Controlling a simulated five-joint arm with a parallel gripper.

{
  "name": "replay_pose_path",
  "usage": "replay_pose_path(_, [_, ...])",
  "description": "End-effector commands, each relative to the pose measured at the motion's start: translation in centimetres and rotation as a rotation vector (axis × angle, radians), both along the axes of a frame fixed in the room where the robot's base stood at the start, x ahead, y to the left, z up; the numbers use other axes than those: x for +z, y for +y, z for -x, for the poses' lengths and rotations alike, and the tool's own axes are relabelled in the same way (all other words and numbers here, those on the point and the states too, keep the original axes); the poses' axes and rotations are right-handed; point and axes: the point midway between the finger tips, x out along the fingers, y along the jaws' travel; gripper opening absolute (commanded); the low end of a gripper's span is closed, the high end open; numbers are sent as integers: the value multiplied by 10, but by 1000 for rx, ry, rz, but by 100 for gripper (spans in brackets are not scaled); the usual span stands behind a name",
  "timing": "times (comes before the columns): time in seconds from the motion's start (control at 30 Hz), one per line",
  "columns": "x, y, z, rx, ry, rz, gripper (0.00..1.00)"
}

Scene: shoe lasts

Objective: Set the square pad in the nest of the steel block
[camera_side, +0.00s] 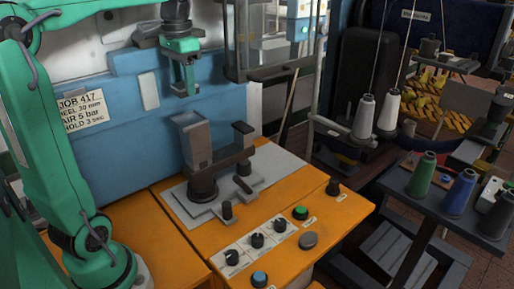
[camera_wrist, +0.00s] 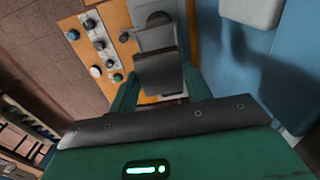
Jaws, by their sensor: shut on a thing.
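In the wrist view the square pad (camera_wrist: 158,76) is a dark grey, flat-faced piece between the two green fingers of my gripper (camera_wrist: 160,92). My gripper is shut on it. In the side view my gripper (camera_side: 184,88) hangs high at the upper middle, in front of the blue panel; the pad is too small to make out there. The steel block (camera_side: 193,145) appears to be the dark grey upright piece on the machine's plate, below my gripper and well apart from it. I cannot make out its nest.
A light grey plate (camera_side: 281,168) lies on the orange machine top (camera_side: 335,207). Several knobs and buttons (camera_side: 257,240) stand along the front. A dark bar and a post (camera_side: 243,140) rise right of the block. The blue panel (camera_side: 110,150) stands behind. Thread cones (camera_side: 365,115) stand to the right.

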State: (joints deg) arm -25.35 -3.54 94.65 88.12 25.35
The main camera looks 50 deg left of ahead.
Motion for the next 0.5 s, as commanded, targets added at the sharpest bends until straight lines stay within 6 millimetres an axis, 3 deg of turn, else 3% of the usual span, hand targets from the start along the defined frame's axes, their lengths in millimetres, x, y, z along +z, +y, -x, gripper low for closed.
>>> replay_pose_path(0.5, [-21,-1,0,0,1,0,24])
